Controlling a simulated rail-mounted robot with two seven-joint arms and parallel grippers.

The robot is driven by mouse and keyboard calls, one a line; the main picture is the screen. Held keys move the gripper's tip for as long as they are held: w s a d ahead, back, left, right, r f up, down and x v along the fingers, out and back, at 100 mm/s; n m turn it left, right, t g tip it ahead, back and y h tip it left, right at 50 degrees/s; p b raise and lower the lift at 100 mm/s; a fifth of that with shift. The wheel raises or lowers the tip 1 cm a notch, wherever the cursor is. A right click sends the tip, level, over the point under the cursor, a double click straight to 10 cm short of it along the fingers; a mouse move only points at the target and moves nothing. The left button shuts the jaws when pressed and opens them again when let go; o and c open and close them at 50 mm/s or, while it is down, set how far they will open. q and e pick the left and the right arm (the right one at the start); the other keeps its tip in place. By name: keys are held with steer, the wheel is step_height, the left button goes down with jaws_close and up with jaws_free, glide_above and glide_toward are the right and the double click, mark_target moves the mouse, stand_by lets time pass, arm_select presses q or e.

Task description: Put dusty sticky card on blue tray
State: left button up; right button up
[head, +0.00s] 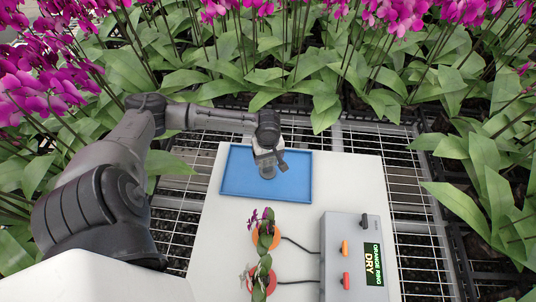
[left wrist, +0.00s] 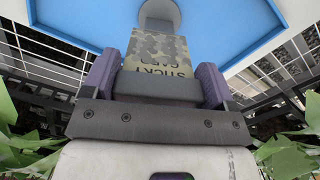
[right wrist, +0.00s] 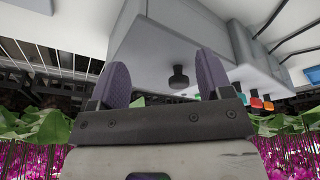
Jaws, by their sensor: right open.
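The blue tray (head: 236,174) lies flat on the white bench top, and it also shows behind the card in the left wrist view (left wrist: 100,22). My left gripper (head: 268,158) is over the tray. In the left wrist view, the dusty sticky card (left wrist: 158,55), pale with dark speckles and printed letters, sits between the fingers of my left gripper (left wrist: 156,85). The fingers meet the sides of its dark end block. A grey round piece (head: 267,172) shows under the gripper. I cannot tell if it touches the tray. My right gripper (right wrist: 163,80) is open and empty.
Orchid foliage (head: 220,70) surrounds the wire-mesh bench (head: 375,142). Bare white top (head: 345,180) lies right of the tray.

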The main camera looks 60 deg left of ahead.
arm_select(q)
steer(key=o, duration=0.3)
steer(key=shift+o, duration=0.2)
steer(key=shift+r, duration=0.15)
arm_select(e)
steer(key=shift+f, duration=0.25)
arm_select(q)
step_height(320, 180, up, 11)
steer(key=shift+f+p, duration=0.15)
steer(key=shift+p, duration=0.85)
arm_select(e)
step_height(320, 180, up, 2)
steer(key=shift+a+r, duration=0.1)
steer(key=shift+r, duration=0.15)
arm_select(q)
steer(key=shift+r, duration=0.65)
arm_select(e)
steer(key=shift+r, duration=0.1)
